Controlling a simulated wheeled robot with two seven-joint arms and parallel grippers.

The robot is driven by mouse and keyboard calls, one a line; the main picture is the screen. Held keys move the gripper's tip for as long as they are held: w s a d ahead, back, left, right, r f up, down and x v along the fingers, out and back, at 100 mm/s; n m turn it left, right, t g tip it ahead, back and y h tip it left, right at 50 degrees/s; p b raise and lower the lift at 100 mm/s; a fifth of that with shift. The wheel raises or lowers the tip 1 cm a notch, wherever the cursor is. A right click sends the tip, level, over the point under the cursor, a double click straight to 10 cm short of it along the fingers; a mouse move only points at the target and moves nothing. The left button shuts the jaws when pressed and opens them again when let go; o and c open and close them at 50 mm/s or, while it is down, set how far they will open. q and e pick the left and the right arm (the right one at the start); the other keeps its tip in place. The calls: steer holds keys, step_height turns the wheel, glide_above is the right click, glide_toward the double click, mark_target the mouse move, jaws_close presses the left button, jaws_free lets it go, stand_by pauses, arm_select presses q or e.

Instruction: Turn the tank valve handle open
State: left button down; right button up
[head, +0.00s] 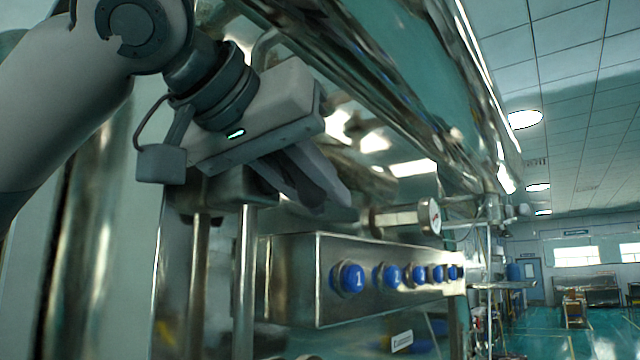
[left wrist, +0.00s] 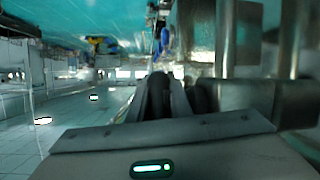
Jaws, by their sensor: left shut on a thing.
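My left gripper (head: 322,195) comes in from the upper left in the head view, in front of the shiny steel machine. Its fingers are shut on the tank valve handle, which is mostly hidden behind the fingers and palm. A dark part shows between the fingers, too dim to tell its shape or angle. In the left wrist view the fingers of my left gripper (left wrist: 168,95) point away and are close together, beside steel pipework (left wrist: 235,97). The right gripper is in neither view.
Vertical steel pipes (head: 246,280) stand below the palm. A large polished steel body (head: 400,70) overhangs above. Open floor (head: 540,343) lies far right.

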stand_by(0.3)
arm_select(q)
steer(key=c, duration=1.6)
jaws_free()
steer(key=shift+c, duration=0.2)
steer(key=shift+s+f, duration=0.1)
